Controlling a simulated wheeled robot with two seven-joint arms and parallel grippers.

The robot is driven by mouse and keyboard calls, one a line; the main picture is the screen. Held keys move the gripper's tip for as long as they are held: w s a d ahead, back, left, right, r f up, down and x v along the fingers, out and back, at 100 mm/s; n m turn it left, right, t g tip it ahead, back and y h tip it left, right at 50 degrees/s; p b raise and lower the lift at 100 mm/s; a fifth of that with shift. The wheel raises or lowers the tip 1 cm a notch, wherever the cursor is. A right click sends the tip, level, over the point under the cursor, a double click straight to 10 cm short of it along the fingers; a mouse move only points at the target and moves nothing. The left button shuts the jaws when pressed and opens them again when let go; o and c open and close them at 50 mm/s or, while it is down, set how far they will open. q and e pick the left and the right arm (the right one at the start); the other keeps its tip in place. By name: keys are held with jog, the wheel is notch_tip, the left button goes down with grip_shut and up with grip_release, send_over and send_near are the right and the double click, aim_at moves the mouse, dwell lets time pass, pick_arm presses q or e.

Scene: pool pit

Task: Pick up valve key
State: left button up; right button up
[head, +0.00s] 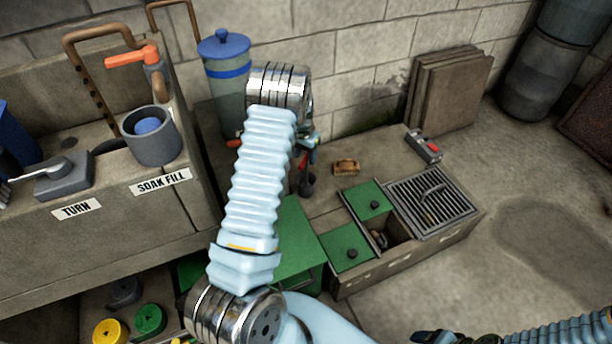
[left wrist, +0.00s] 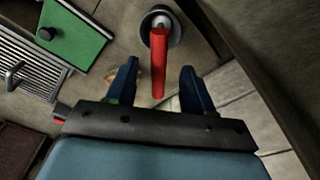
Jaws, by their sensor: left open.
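A red bar (left wrist: 158,62), which looks like the valve key, rises from a round grey cup (left wrist: 160,28) in the left wrist view. In the head view a small part of the red bar (head: 303,160) shows beside my left arm, above the dark cup (head: 307,187); the arm hides much around it. My left gripper (left wrist: 160,66) is open, its two blue fingers on either side of the bar, with a gap to each. In the head view this gripper (head: 308,148) is mostly hidden. My right gripper (head: 432,337) shows only partly at the bottom edge, its jaws unclear.
A low box with green lids (head: 346,246) and a metal grate (head: 432,200) stands right of the cup. A brown block (head: 346,167) and a grey-red item (head: 424,148) lie behind it. A concrete basin (head: 190,205) and blue-lidded canister (head: 224,60) stand left.

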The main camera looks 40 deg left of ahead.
aim_at(306, 175)
pick_arm(q)
jog(key=f, duration=0.6)
jog(key=shift+w, duration=0.4)
jog(key=shift+c, duration=0.5)
grip_shut()
